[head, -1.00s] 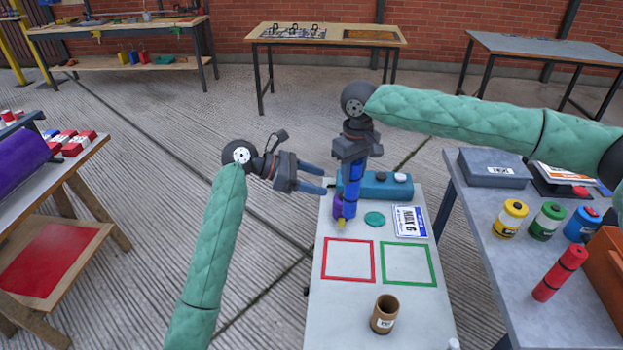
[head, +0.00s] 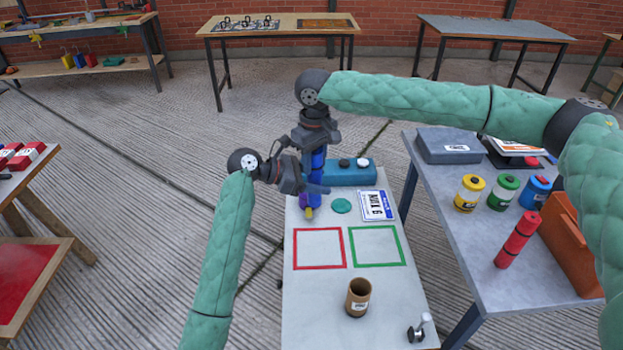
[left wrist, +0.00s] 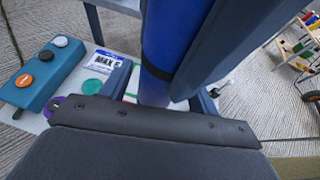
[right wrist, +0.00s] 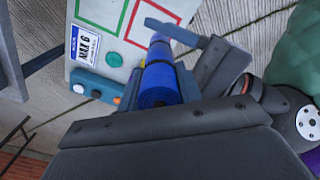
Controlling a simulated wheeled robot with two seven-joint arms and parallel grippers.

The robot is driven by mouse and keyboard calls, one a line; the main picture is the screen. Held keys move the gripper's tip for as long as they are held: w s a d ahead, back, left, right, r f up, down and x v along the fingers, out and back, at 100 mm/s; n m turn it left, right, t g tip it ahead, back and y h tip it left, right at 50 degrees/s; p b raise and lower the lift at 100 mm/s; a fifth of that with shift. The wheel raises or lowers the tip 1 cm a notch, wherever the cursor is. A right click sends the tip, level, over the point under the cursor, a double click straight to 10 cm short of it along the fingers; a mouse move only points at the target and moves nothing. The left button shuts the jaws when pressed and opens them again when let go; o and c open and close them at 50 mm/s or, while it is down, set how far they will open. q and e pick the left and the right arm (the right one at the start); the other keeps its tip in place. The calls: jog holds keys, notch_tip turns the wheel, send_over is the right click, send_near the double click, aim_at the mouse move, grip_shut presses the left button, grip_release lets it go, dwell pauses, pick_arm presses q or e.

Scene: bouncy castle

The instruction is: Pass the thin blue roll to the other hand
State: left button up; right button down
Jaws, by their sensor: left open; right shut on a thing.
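The thin blue roll (head: 317,160) hangs upright below my right gripper (head: 317,152), which is shut on its upper part. In the right wrist view the roll (right wrist: 160,85) points away from the palm, with dark bands around it. My left gripper (head: 318,188) is open at the roll's lower part. In the left wrist view the roll (left wrist: 170,45) passes between the left gripper's fingers (left wrist: 165,85); whether they touch it is unclear. The roll's lower end is partly hidden by the left fingers in the head view.
Below stands a narrow grey table (head: 330,285) with a red square outline (head: 319,248), a green one (head: 377,246), a brown cup (head: 358,297), a teal box (head: 347,172) and a plate card (head: 376,206). A side table (head: 450,230) at right holds several canisters and a red roll (head: 516,239).

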pick_arm(q)
jog(key=c, duration=1.1)
jog(key=shift+c, duration=0.2)
pick_arm(e)
jog(key=c, duration=1)
grip_release()
jog(key=shift+o, duration=0.6)
